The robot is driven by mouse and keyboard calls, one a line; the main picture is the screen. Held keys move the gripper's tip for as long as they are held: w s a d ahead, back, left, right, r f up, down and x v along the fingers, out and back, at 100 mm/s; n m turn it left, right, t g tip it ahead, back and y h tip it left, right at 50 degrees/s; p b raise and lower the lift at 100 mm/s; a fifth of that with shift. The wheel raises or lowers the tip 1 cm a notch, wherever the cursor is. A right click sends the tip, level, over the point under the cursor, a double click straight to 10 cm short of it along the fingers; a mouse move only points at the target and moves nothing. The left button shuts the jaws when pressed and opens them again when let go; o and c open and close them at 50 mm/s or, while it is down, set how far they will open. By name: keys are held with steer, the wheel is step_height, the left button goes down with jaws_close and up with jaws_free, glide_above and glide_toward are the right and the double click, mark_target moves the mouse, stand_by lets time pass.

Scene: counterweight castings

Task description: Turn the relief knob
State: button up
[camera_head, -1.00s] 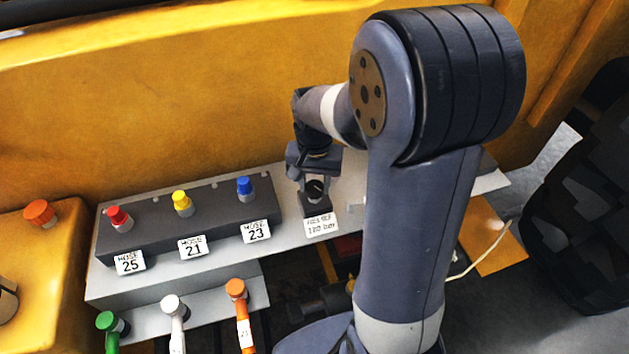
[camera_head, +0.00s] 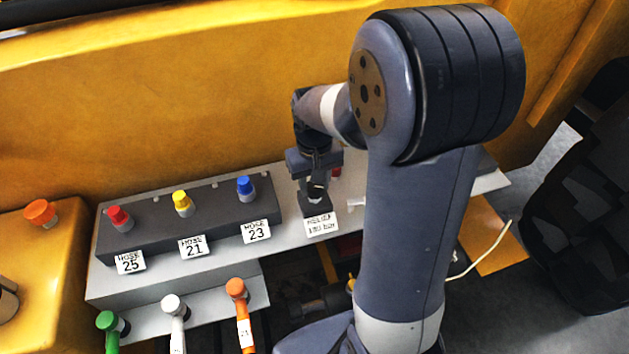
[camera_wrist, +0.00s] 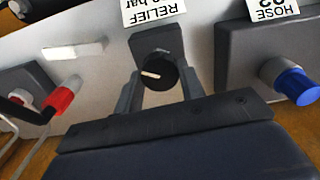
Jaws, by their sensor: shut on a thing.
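The relief knob (camera_wrist: 158,73) is a round black knob with a white pointer line, on a dark block above a white label reading RELIEF (camera_wrist: 152,12). In the wrist view the pointer lies nearly level, toward the left. My gripper (camera_wrist: 158,92) has one finger on each side of the knob and is shut on it. In the head view my gripper (camera_head: 317,182) points down at the dark relief block (camera_head: 315,203), and the knob is mostly hidden by the fingers. The label (camera_head: 321,224) stands in front of the block.
Left of the relief block is a dark manifold (camera_head: 215,217) with red, yellow and blue caps and labels HOSE 25, 21 and 23. Green, white and orange hose ends (camera_head: 236,290) stand in front. A red-tipped fitting (camera_wrist: 62,95) lies beyond the knob's other side.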

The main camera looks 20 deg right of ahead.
mark_target(315, 186)
steer(key=o, duration=1)
steer(key=shift+r, duration=0.1)
step_height(315, 186, up, 11)
steer(key=shift+f, duration=0.2)
step_height(315, 186, down, 11)
steer(key=shift+r, duration=0.1)
stand_by(0.5)
